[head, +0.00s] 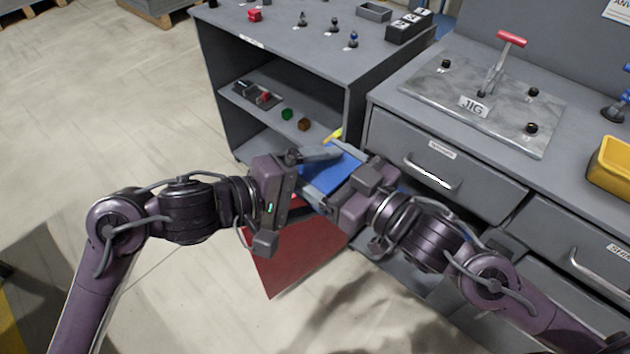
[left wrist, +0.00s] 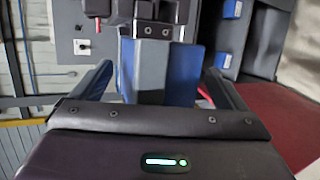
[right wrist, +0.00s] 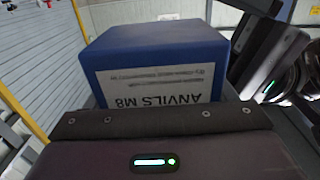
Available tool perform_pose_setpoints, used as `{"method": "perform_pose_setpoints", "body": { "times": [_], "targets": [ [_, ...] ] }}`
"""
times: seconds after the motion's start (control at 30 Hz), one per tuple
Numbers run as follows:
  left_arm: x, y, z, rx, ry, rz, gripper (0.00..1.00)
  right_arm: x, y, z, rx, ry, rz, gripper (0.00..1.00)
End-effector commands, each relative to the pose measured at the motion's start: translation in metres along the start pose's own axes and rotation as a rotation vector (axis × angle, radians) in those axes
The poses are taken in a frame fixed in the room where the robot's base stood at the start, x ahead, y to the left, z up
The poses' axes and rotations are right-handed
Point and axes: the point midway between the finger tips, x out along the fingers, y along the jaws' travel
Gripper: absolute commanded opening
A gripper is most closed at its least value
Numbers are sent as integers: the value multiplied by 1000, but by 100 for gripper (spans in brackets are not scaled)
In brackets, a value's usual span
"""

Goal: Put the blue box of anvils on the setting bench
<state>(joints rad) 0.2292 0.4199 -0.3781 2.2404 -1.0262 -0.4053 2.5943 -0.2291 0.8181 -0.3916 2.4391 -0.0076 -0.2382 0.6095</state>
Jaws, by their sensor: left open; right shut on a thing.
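The blue box of anvils (head: 328,176) is held up in front of the cabinets, between my two grippers. In the right wrist view the box (right wrist: 155,48) fills the middle, and its white label reads "ANVILS M8" upside down. My right gripper (head: 338,180) is shut on the box. My left gripper (head: 302,180) is open, with its fingers on either side of the box. In the left wrist view a grey finger of my right gripper lies in front of the box (left wrist: 185,72). The grey bench (head: 390,98) with a jig plate (head: 480,105) is at the right.
The jig plate has a red-handled lever (head: 497,65). A yellow bin (head: 612,165) stands at the bench's right. An open-shelved cabinet (head: 345,75) at the left carries small parts on top and on its shelf. A red panel (head: 295,255) is below my grippers. Open floor is at the left.

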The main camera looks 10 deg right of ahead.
Motion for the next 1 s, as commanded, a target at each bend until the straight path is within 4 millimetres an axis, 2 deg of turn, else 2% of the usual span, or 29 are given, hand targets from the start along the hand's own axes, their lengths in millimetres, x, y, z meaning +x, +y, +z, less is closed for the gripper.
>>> {"method": "perform_pose_setpoints", "body": {
  "times": [0.23, 0.27, 0.67, 0.7, 0.87, 0.9, 1.0],
  "targets": [
    [1, 0, 0, 0, 0, 0, 94, 0, 0, -1, 0, 3, 0, 44],
    [1, 0, 0, 0, 0, 0, 92, 0, 0, -1, 0, 3, 0, 44],
    [1, -1, 0, -1, -1, -2, 39, 0, 0, -2, -2, 5, 1, 44],
    [0, 0, 0, -1, 0, 0, 36, 0, 0, -2, -2, 6, 1, 78],
    [0, 0, 0, -1, 0, 0, 13, 0, 0, -2, -2, 5, 0, 99],
    [0, 0, 0, 0, -1, 1, 10, 0, 0, -2, -2, 4, -1, 100],
    [0, 1, 0, 0, -1, 2, 10, 0, -1, -1, -1, 2, -2, 100]
  ]
}}
